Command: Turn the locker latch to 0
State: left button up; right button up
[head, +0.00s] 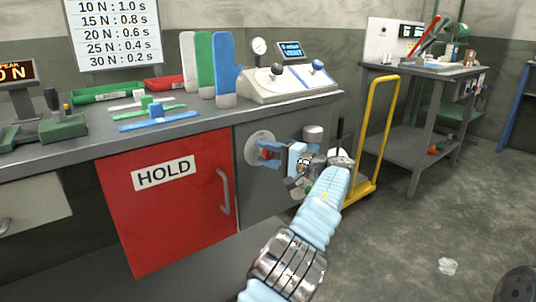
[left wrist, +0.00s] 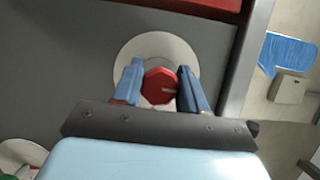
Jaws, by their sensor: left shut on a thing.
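The locker latch is a red faceted knob with a pale line mark, on a round pale plate on the grey panel. In the left wrist view the red knob (left wrist: 159,86) sits between the two blue fingers of my left gripper (left wrist: 160,90), which is shut on it. In the head view my left gripper (head: 268,153) reaches the round plate (head: 258,145), and the knob (head: 266,155) is mostly hidden by the fingers. No numbers on the plate are readable. My right gripper is not seen.
Left of the panel is a red door (head: 165,215) marked HOLD, with a grey handle (head: 223,192). A yellow cart (head: 377,130) stands right of my arm.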

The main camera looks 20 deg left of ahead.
pick_arm(q)
jog(key=shift+f+n, duration=0.15)
jog(key=shift+n, duration=0.15)
jog(key=o, duration=1)
jog(key=shift+a, duration=0.1)
jog(key=p+v, duration=0.1)
jog(key=v, duration=1.3)
jog(key=shift+r+p, duration=0.25)
jog(key=shift+p, duration=0.1)
